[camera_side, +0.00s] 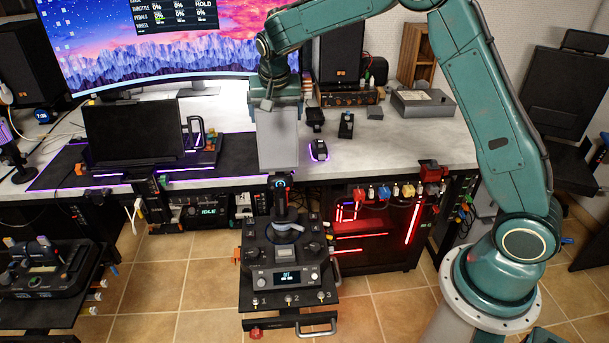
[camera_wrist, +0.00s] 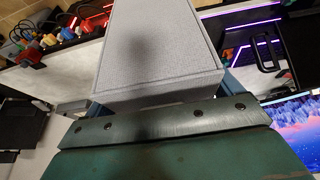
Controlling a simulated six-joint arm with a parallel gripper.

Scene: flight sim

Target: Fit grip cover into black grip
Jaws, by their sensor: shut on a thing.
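A light grey box-shaped piece, seemingly the grip cover (camera_side: 279,145), hangs upright below my gripper (camera_side: 279,106) in the side view. My gripper is shut on it. In the wrist view, the grey cover (camera_wrist: 160,45) fills the middle between the bluish fingers of my gripper (camera_wrist: 163,97). The black grip (camera_side: 281,205) stands upright on its control base (camera_side: 262,250). Its top shows just below the cover's lower edge; I cannot tell whether they touch or line up in depth. The grip is hidden in the wrist view.
The grey desk (camera_side: 420,140) runs behind the cover, with a black laptop-like screen (camera_side: 134,132) at left and small black devices (camera_side: 346,126) at right. A red-lit computer case (camera_side: 375,230) stands right of the control base. Tiled floor is open in front.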

